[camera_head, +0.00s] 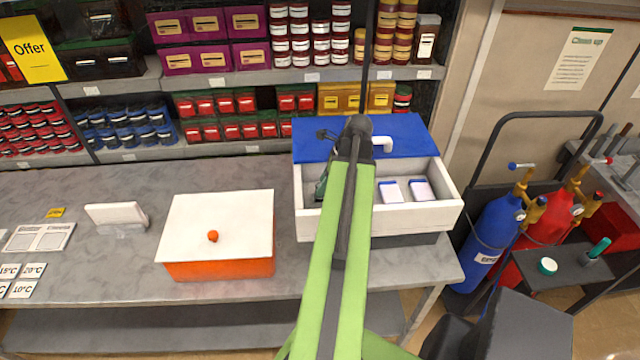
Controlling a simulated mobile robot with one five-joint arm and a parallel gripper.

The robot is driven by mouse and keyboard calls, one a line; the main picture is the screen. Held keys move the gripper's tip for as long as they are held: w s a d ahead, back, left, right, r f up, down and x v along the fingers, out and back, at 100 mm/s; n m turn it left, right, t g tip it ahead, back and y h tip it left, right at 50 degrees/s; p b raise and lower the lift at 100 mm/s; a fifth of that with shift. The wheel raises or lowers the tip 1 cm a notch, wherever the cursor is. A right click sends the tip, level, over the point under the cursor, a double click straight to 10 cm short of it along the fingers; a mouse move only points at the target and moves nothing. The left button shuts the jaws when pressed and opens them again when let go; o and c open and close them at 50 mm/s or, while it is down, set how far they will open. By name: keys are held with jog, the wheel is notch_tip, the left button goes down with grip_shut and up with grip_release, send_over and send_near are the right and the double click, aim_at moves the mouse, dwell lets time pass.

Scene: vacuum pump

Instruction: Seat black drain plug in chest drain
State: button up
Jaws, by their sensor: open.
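The chest (415,222) is a white box with a blue lid (412,130), standing at the right end of the grey bench. Its lid is tilted back, so the inside shows. My green arm crosses in front of it, and its dark end is over the chest's back edge. My gripper (326,135) is small and dark, in front of the blue lid; it is open, and I see nothing clearly held. My arm hides part of the chest. I cannot make out the black drain plug or the drain opening.
Two blue-and-white packs (422,190) lie in the chest. An orange box (220,268) with a white lid stands left of it on the bench (110,255). Stocked shelves (225,78) stand behind. Blue and red gas cylinders (492,240) stand on the right.

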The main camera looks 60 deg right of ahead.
jog(key=p+v, duration=0.6)
jog(key=v, duration=0.2)
jog(key=shift+r+p, duration=0.3)
jog(key=shift+r, duration=0.1)
jog(key=w+a+f+n+g, duration=0.1)
jog(key=w+a+n+g, duration=0.2)
jog(key=w+a+n, duration=1.6)
jog(key=a+n, duration=0.2)
jog(key=a, duration=0.7)
jog(key=w+a+n+g+h, duration=0.1)
jog(key=w+a+n, duration=0.2)
jog(key=a, duration=0.9)
jog(key=w+a+n, duration=0.3)
jog(key=a+n, duration=0.5)
jog(key=a, duration=0.4)
jog(key=shift+w+f+h, duration=0.3)
jog(key=shift+w+f, duration=0.1)
